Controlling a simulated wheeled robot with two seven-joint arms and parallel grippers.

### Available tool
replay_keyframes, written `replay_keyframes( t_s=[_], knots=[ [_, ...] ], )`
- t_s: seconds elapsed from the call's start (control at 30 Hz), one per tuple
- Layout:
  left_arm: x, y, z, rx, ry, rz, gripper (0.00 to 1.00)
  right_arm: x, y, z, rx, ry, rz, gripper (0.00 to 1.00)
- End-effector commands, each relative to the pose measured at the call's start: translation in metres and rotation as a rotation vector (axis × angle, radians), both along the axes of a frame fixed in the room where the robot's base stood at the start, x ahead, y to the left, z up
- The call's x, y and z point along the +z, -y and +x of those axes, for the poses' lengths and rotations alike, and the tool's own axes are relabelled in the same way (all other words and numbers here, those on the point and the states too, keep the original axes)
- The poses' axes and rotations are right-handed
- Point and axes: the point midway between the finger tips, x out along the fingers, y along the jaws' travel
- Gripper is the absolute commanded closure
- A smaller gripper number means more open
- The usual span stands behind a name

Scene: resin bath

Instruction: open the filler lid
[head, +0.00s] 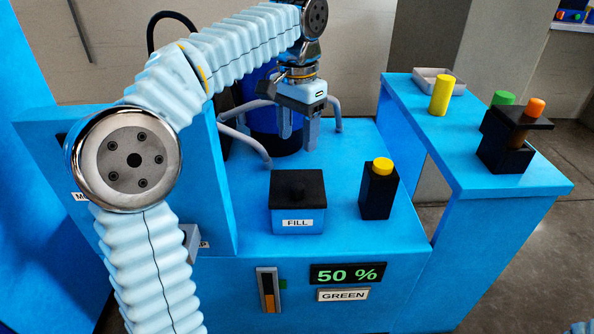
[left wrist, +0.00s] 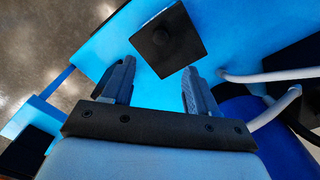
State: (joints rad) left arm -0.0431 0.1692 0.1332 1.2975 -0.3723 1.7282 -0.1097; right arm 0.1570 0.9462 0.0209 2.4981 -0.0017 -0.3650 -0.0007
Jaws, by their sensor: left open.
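The lid is shut. My left gripper (head: 298,140) is open and empty, pointing down, above and behind the filler box in the head view. It also shows in the left wrist view (left wrist: 156,75), its two fingers apart with nothing between them. My right gripper is not in view.
A black post with a yellow cap (head: 382,166) stands right of the filler. A dark blue drum (head: 262,125) with pale blue pipes (head: 245,140) stands behind. The right side table holds a yellow cylinder (head: 440,95), a tray (head: 455,80) and a black holder (head: 505,155). A display (head: 347,274) reads 50 %.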

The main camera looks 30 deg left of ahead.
Motion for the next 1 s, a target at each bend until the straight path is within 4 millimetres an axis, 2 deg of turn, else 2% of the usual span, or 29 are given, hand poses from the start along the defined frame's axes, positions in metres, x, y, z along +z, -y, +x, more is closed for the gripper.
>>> replay_keyframes(
  t_s=[0.17, 0.5, 0.6, 0.8, 1.0],
  knots=[
    [-0.021, 0.000, 0.000, 0.000, -0.003, 0.001, 0.42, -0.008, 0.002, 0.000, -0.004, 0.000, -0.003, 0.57],
    [-0.098, 0.000, -0.001, 0.000, -0.004, 0.000, 0.42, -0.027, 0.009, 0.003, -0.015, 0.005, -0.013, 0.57],
    [-0.115, 0.000, -0.001, 0.000, -0.003, 0.000, 0.42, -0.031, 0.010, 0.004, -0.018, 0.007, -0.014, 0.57],
    [-0.135, 0.000, 0.000, 0.001, -0.001, -0.001, 0.42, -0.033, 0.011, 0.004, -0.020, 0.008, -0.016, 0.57],
    [-0.138, 0.000, 0.000, 0.001, -0.001, -0.001, 0.42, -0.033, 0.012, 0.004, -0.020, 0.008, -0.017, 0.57]
  ],
)
